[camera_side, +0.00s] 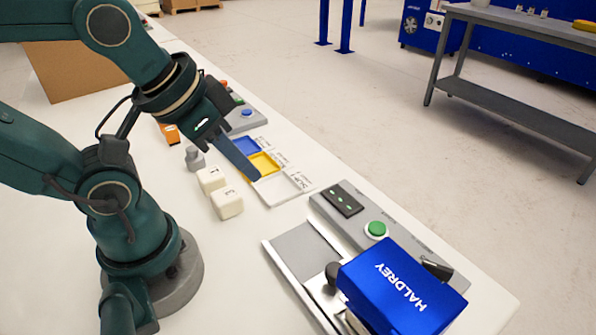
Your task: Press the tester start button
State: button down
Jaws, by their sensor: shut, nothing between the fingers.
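The tester (326,204) is a grey unit at the front right of the white table, with a blue HALDREY housing (402,287) at its near end. Its green round start button (376,229) sits on the grey top, between a dark display (342,200) and the blue housing. My gripper (254,176) is shut and empty. Its fingers point down and to the right over the yellow and white trays, left of and behind the button and apart from it. Nothing covers the button in this view.
Two pale foam cubes (227,203) stand left of the blue, yellow and white trays (272,191). A small grey metal piece (195,158) is behind them. A grey box with coloured buttons (243,118) and a cardboard box (72,68) are farther back.

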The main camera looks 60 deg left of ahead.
dwell(0.3)
jog(key=w+a+r+t+y, duration=0.2)
jog(key=w+a+r, duration=0.1)
jog(key=w, duration=0.2)
jog(key=m+t+h, duration=0.1)
jog(key=m+t, duration=0.1)
jog(key=m, duration=0.6)
send_over(372, 230)
notch_tip(372, 230, down, 6)
jog(key=r, duration=0.1)
jog(key=shift+f, duration=0.25)
jog(key=shift+f, duration=4.4)
